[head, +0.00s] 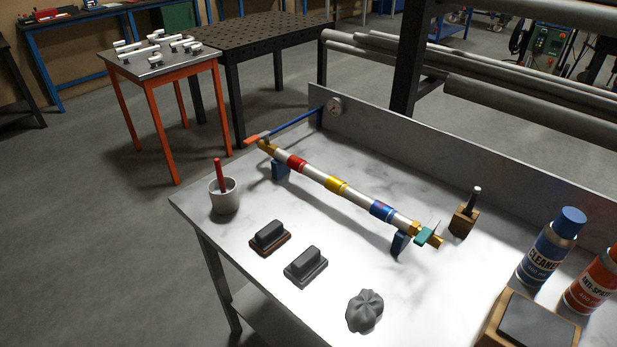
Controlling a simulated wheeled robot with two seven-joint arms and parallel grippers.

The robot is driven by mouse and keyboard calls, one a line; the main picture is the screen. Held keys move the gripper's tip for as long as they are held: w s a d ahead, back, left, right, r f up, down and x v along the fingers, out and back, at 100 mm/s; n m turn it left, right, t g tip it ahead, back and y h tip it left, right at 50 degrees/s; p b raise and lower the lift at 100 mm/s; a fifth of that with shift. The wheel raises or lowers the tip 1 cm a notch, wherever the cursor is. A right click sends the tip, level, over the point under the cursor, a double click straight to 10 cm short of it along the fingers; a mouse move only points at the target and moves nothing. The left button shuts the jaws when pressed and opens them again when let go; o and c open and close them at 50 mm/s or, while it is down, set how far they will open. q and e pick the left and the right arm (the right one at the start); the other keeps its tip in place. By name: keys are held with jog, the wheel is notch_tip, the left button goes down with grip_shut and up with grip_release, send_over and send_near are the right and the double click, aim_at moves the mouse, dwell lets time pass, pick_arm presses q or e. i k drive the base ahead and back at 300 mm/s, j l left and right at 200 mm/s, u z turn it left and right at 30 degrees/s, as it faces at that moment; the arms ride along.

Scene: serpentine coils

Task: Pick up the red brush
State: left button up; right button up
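A red stick-like handle (217,172) stands nearly upright in a light grey cup (225,197) at the left end of the metal-topped bench; it looks like the handle of the red brush. Its lower end is hidden inside the cup, so I cannot see bristles. A block with a dark grip and a reddish-brown base (268,240) lies on the bench to the right of the cup, apart from it. Neither of my grippers is in view, and nothing touches the cup or the handle.
A pipe with red, yellow and blue bands (337,186) rests on blue supports behind the cup. A dark grey block (306,267) and a crumpled grey cloth (364,310) lie in front. A blue cleaner can (549,250) stands right. Bench around the cup is clear.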

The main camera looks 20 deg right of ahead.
aim_at(217, 161)
jog(key=i+j+z, duration=0.2)
jog(key=j+z, duration=0.25)
jog(key=i+j+z, duration=0.15)
jog(key=j+z, duration=0.75)
